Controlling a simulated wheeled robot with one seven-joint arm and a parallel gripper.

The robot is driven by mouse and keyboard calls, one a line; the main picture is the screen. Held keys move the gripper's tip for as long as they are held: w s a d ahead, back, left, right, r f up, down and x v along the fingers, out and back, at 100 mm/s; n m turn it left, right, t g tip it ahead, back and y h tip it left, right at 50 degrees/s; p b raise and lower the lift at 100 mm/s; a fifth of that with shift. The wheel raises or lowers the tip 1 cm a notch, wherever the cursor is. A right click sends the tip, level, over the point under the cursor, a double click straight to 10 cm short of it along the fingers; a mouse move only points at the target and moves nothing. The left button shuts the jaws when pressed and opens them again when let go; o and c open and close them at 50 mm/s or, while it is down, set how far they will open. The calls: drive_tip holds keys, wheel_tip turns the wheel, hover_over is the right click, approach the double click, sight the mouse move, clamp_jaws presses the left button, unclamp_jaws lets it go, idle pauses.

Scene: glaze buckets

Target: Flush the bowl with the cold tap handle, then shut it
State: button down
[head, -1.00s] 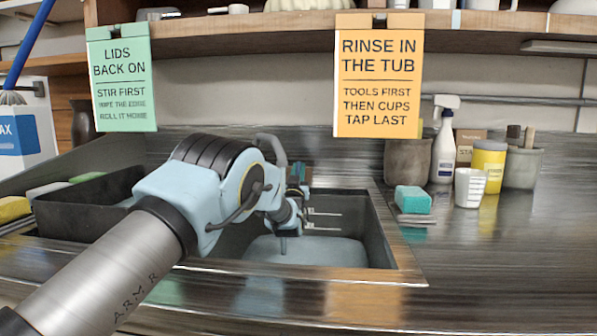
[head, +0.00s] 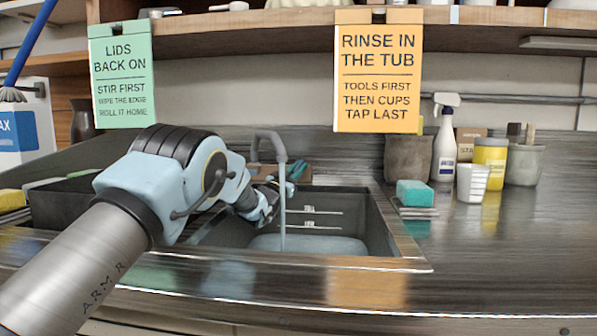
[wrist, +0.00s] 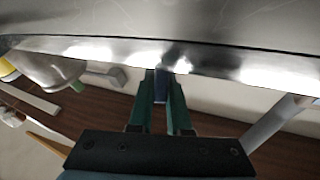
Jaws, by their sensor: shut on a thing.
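The grey sink bowl (head: 372,225) sits in the counter, with a pale blue pool (head: 310,243) on its floor. The curved grey tap spout (head: 268,136) stands at its back edge. A thin blue-grey column (head: 283,225), which looks like running water, drops from the spout to the pool. My gripper (head: 287,188) is at the back of the bowl, beside the spout and partly behind the column. In the wrist view its green fingers (wrist: 161,82) are shut on a small blue piece, seemingly the cold tap handle (wrist: 160,88). The handle's turn angle cannot be made out.
A dark tray (head: 62,205) stands left of the bowl. A teal sponge (head: 415,193), white cup (head: 472,183), yellow jar (head: 490,155) and spray bottle (head: 444,145) stand to the right. Two signs hang from the shelf above. The right front counter is clear.

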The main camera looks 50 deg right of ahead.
drive_tip(key=shift+r, duration=0.1)
drive_tip(key=c, duration=0.9)
unclamp_jaws()
drive_tip(key=shift+o, duration=0.2)
drive_tip(key=shift+n+t, duration=0.4)
